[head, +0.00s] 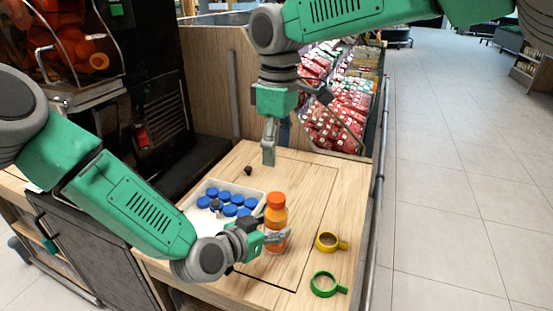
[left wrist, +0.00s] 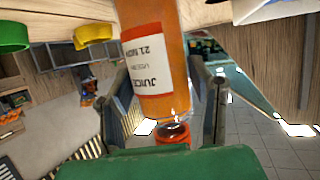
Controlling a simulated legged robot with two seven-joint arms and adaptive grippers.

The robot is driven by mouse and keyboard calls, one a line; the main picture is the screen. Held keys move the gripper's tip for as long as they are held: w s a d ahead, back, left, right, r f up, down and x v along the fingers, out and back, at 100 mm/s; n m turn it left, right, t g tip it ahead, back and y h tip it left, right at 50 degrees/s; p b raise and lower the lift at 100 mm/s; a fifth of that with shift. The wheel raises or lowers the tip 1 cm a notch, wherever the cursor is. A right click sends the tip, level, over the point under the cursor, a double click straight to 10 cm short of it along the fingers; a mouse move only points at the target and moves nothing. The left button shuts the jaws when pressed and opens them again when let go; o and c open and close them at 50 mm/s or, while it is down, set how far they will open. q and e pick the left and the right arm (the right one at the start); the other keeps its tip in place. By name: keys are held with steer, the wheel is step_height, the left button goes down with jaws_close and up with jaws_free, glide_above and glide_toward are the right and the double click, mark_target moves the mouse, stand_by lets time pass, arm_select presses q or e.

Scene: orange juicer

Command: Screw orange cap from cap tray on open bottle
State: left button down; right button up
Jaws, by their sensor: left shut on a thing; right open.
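An orange juice bottle (head: 276,236) stands upright on the wooden table. My left gripper (head: 268,240) is shut around its body. In the left wrist view the bottle (left wrist: 156,70) with its white label sits between the two fingers. An orange cap (head: 276,200) shows at the bottle's top; whether it is fully seated cannot be told. The white cap tray (head: 262,192) lies left of the bottle and holds several blue caps (head: 226,196). No orange cap is visible in it. My right gripper (head: 271,150) is open and empty, pointing down behind the bottle, above the table.
A yellow ring with a handle (head: 327,242) and a green one (head: 323,284) lie right of the bottle. A small dark piece (head: 248,171) lies behind the tray. A juicer machine (head: 75,45) stands at the left.

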arm_select(q)
steer(key=c, duration=0.7)
jaws_free()
steer(key=shift+a, duration=0.1)
steer(key=v, duration=1.2)
steer(key=shift+f, duration=0.1)
